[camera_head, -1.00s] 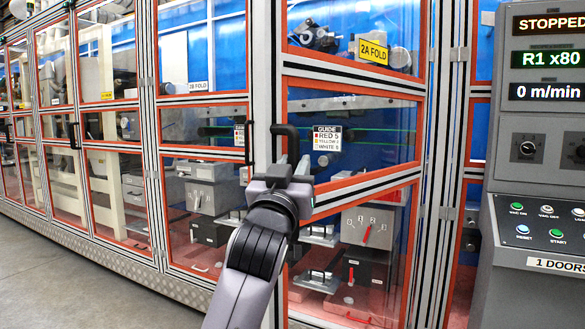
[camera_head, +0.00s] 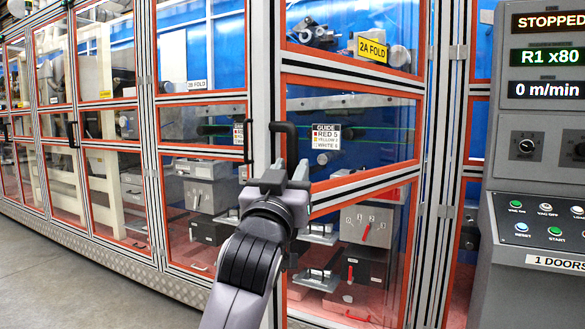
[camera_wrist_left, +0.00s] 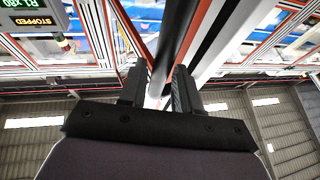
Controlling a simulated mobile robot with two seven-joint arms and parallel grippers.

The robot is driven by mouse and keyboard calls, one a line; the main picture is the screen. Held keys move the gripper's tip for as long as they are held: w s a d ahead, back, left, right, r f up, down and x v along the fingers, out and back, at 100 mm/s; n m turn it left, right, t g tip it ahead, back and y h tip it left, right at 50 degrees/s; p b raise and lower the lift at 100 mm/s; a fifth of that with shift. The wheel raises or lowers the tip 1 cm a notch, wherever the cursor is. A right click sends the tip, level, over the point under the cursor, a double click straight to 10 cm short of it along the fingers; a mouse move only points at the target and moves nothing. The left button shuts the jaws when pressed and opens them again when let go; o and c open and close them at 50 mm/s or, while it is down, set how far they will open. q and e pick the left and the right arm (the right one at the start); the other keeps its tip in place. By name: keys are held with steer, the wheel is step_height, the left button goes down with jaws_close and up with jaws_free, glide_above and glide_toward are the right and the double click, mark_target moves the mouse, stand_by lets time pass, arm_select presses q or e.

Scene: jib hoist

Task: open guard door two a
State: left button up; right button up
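Guard door two a has clear panels in an orange and silver frame and a yellow "2A FOLD" label (camera_head: 372,48) in the head view. Its black bar handle (camera_head: 290,143) is upright at the door's left edge. My left gripper (camera_head: 287,173) is at the lower part of this handle. In the left wrist view the dark handle bar (camera_wrist_left: 177,45) runs between the two fingers of the gripper (camera_wrist_left: 159,85). The fingers stand apart with a gap visible beside the bar, so I see no firm grip. My right gripper is not in view.
A grey control console (camera_head: 545,215) with a "STOPPED" display stands at the right. A "GUIDE" sign (camera_head: 326,136) is behind the door panel. Bare floor is open at lower left.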

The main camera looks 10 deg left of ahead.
arm_select(q)
steer(key=shift+v, duration=2.5)
steer(key=shift+r, duration=0.1)
